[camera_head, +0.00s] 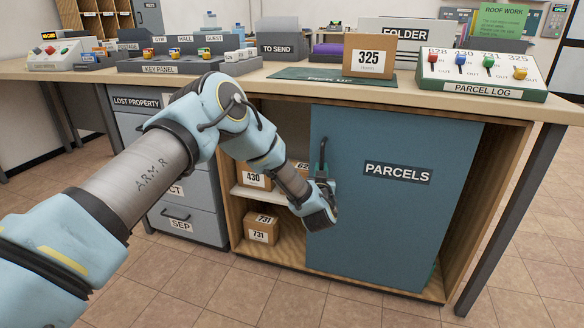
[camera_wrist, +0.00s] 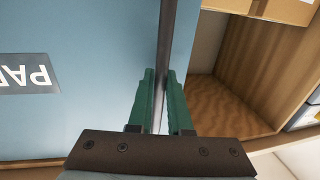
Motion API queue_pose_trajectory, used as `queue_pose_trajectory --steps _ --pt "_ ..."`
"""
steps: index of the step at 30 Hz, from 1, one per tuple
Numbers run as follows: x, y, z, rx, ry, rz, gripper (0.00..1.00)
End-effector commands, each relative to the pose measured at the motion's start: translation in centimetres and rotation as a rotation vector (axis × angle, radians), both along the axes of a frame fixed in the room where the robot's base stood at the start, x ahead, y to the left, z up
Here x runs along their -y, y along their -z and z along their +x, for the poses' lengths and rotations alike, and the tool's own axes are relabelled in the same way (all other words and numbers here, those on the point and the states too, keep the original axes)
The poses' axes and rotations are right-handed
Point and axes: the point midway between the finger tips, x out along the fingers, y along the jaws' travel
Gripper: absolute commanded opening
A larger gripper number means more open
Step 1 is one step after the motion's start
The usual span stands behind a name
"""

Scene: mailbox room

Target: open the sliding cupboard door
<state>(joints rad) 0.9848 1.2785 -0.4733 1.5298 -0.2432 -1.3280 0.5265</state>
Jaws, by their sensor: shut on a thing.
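The blue cupboard door (camera_head: 385,225) labelled PARCELS covers the middle and right of the wooden cupboard under the counter. The cupboard's left part is uncovered and shows shelves. A dark upright bar handle (camera_head: 323,152) is on the door near its left edge. My gripper (camera_head: 321,180) is at this handle, with its jaws shut on it. In the wrist view the handle (camera_wrist: 168,40) runs between the two green fingers of my gripper (camera_wrist: 163,105). The door's face (camera_wrist: 95,115) lies behind them, and its edge and the open compartment are on the right.
Parcel boxes 430 (camera_head: 254,178) and 731 (camera_head: 262,229) stand on the shelves left of the door. Grey drawers (camera_head: 183,190) stand further left. The countertop (camera_head: 240,80) above holds parcel 325 (camera_head: 369,56), the parcel log (camera_head: 482,78) and the key panel (camera_head: 165,62). The table leg (camera_head: 512,215) is at the right.

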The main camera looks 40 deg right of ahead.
Motion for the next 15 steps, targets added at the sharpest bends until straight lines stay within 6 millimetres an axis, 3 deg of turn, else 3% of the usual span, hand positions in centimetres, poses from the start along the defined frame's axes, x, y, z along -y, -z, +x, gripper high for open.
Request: queue_pose_trajectory --steps 1,6,15 --pt "0.8 0.2 -1.6 0.000 0.006 -0.001 0.00" --pt "2.6 0.1 -4.6 0.000 0.004 -0.001 0.00" --pt "3.9 0.0 -7.0 0.000 0.001 0.000 0.00"
